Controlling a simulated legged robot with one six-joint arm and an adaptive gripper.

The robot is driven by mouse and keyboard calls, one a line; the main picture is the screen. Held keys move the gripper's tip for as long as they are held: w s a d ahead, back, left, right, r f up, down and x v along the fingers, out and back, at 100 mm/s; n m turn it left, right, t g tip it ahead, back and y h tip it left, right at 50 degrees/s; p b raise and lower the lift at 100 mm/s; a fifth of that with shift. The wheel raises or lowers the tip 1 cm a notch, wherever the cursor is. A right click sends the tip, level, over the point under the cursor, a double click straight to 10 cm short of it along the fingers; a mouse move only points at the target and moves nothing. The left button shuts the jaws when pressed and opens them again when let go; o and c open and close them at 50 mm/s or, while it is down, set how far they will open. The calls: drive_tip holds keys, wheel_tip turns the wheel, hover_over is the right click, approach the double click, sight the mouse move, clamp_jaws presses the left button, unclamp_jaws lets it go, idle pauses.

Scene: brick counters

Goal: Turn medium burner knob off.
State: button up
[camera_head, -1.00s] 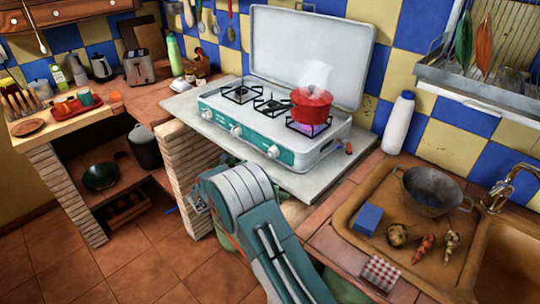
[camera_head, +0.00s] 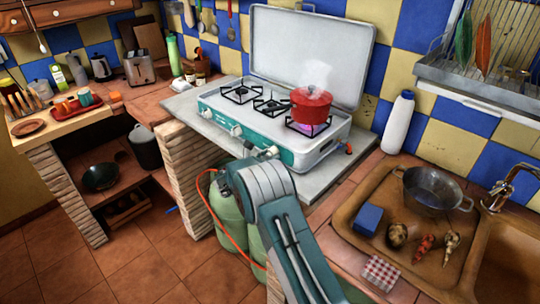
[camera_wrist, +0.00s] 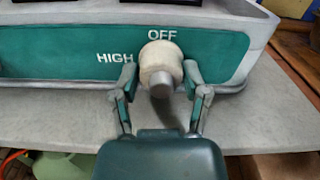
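The camp stove (camera_head: 250,128) has a teal front panel with several white knobs. The rightmost knob (camera_wrist: 160,66) is centred in the wrist view, below the word OFF and right of the word HIGH; its grey grip part points downward. It also shows beside my arm in the head view (camera_head: 272,151). My gripper (camera_wrist: 159,78) is open, with one finger on each side of this knob; a narrow gap shows at the left, and contact at the right is unclear. The left and middle burners are bare.
The grey slab (camera_head: 190,103) projects in front of the stove. Green gas cylinders (camera_head: 228,218) with an orange hose stand below. A white bottle (camera_head: 398,124) and the sink area with a metal pan (camera_head: 432,188) are on the right.

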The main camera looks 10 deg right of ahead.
drive_tip(key=shift+c, duration=1.3)
